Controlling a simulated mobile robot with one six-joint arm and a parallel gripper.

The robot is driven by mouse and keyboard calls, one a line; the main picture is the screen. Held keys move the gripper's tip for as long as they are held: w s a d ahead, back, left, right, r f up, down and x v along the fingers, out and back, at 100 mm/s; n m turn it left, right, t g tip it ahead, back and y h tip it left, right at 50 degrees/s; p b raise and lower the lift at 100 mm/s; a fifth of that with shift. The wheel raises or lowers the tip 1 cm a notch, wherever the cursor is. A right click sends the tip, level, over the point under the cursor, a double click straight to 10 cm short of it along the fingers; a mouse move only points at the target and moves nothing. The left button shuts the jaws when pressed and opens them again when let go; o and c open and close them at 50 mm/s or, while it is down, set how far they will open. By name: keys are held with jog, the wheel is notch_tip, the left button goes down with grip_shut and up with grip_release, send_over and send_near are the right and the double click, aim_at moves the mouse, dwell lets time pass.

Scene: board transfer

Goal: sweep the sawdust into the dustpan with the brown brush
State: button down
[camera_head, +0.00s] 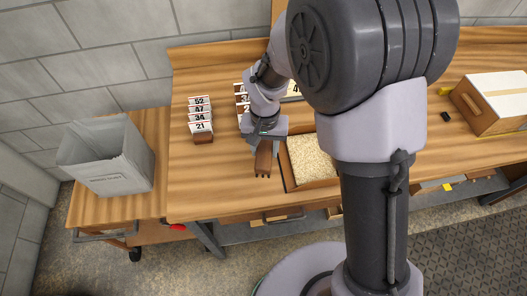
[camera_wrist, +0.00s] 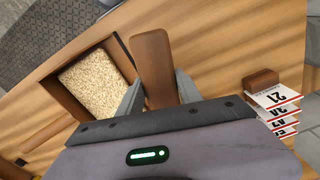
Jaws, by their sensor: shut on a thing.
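My gripper (camera_head: 265,145) is shut on a brown wooden piece (camera_head: 263,161), which looks like the brown brush. In the wrist view the brown piece (camera_wrist: 152,58) sticks out between the two grey fingers of my gripper (camera_wrist: 158,92). Its bristles cannot be made out. Just to its right in the head view is a brown-walled tray (camera_head: 289,178) filled with pale, grainy stuff (camera_head: 312,158) that looks like sawdust. The tray (camera_wrist: 62,98) and its filling (camera_wrist: 97,82) also show in the wrist view, left of the brown piece. I cannot make out a dustpan.
Numbered cards (camera_head: 200,115) stand in a wooden holder left of my gripper, with more cards behind my arm. A grey bin (camera_head: 107,155) stands on a side cart at left. A wooden box (camera_head: 487,104) sits at the right. The bench's left front (camera_head: 205,180) is clear.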

notch_tip(320, 180, up, 3)
jog(key=shift+w+d+f+p, duration=0.1)
jog(key=shift+d+p, duration=0.05)
jog(key=shift+p, duration=0.6)
jog(key=shift+r, duration=0.3)
jog(key=shift+f, duration=0.1)
